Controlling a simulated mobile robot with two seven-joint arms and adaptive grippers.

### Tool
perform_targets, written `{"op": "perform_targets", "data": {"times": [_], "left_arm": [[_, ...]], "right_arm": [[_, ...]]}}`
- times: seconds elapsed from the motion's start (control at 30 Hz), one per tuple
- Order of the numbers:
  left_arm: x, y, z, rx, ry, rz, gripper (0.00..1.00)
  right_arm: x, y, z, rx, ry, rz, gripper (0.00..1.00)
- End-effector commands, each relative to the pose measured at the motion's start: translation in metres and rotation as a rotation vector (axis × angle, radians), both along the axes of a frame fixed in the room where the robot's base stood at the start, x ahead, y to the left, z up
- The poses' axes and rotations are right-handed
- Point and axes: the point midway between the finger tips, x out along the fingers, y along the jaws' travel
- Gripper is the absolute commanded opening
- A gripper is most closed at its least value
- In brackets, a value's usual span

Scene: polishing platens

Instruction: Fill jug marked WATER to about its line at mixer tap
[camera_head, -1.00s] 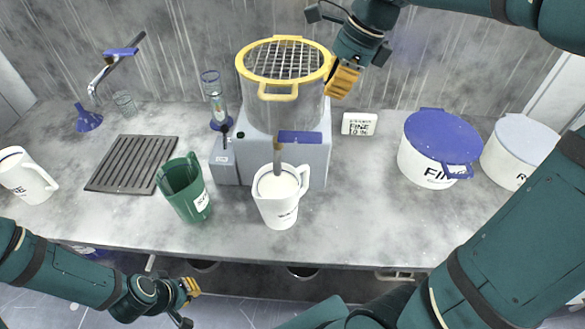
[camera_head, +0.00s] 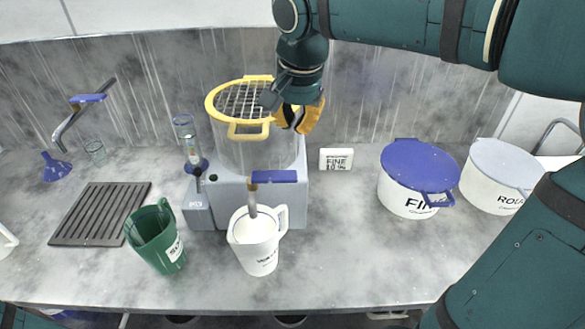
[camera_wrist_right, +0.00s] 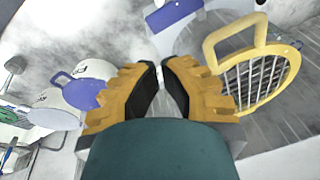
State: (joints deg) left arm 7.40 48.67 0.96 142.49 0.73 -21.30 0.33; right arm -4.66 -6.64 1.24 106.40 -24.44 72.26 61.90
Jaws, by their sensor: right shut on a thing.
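A white jug (camera_head: 258,256) stands upright on the counter. The tap (camera_head: 74,117), chrome with a blue lever, is at the back left, and I see no stream. My right gripper (camera_head: 300,118) is at the right rim of the yellow-rimmed mesh sieve (camera_head: 250,131). In the right wrist view its jaws (camera_wrist_right: 161,76) are almost together on something I cannot make out. My left gripper is out of view.
A green jug (camera_head: 152,238) stands beside a dark slatted grate (camera_head: 98,214). A grey block (camera_head: 300,195) carries the sieve's clear vessel. A blue-lidded tub (camera_head: 405,196) and a white-lidded tub (camera_head: 487,197) stand right. The counter between jug and tubs is clear.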

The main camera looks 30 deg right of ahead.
Motion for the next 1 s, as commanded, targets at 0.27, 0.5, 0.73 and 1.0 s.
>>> {"op": "perform_targets", "data": {"times": [0.27,0.5,0.73,1.0], "left_arm": [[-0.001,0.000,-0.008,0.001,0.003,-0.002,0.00],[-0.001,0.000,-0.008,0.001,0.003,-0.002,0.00],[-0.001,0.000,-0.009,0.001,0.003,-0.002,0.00],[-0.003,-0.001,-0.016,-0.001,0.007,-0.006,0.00]], "right_arm": [[0.000,0.009,0.007,-0.168,-0.016,0.313,0.00],[0.000,0.009,0.008,-0.184,-0.016,0.343,0.00],[0.000,0.009,0.005,-0.182,-0.015,0.341,0.00],[0.009,0.003,-0.030,-0.183,-0.012,0.340,0.00]]}}
